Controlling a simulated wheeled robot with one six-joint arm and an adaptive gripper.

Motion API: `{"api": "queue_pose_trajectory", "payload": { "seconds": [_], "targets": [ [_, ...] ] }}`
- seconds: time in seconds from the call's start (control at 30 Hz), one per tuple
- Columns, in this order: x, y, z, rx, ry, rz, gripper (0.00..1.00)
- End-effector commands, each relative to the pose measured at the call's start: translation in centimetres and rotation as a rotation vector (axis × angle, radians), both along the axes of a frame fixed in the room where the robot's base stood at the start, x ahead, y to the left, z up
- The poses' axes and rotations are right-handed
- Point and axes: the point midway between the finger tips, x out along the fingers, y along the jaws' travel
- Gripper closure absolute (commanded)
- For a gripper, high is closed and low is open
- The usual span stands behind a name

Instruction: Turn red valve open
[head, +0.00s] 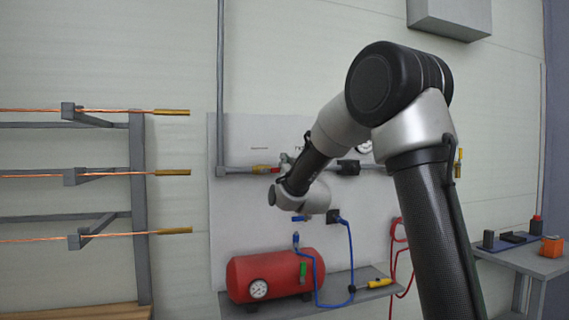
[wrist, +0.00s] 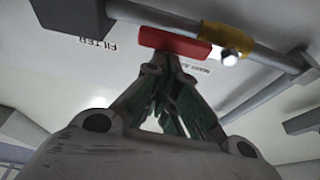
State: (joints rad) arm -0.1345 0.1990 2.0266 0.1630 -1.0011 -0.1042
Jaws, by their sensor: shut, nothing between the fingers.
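The red valve handle (wrist: 172,41) lies roughly along the grey pipe in the wrist view, beside the yellow valve body (wrist: 226,39). In the head view the red valve (head: 260,169) shows on the pipe at the left part of the wall panel, partly beside my gripper. My gripper (wrist: 163,66) is shut and empty. Its fingertips are right at the lower edge of the red handle in the wrist view; I cannot tell whether they touch it. In the head view my gripper (head: 287,159) is small and partly hidden by my wrist.
A red tank (head: 280,276) with a gauge and blue hose stands on a shelf below. A black fitting (head: 348,168) sits on the pipe to the right. Copper rods on a grey rack (head: 140,210) are at left. A side table (head: 525,258) is at right.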

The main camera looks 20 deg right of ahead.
Motion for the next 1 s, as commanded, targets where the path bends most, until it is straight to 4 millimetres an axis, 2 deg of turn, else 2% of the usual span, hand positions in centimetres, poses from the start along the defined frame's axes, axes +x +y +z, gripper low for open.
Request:
{"api": "queue_pose_trajectory", "payload": {
  "seconds": [0.4, 0.53, 0.67, 0.7, 1.0],
  "targets": [
    [0.1, 0.0, 0.3, 0.0, 0.0, 0.0, 1.0],
    [0.3, -0.3, 1.8, 0.0, -0.002, 0.0, 1.0],
    [0.6, -0.8, 4.5, 0.0, -0.005, -0.001, 1.0],
    [-0.5, -0.7, 3.6, 0.0, 0.003, 0.0, 1.0],
    [-6.6, -0.7, 1.5, 0.0, 0.001, 0.001, 1.0]
  ]
}}
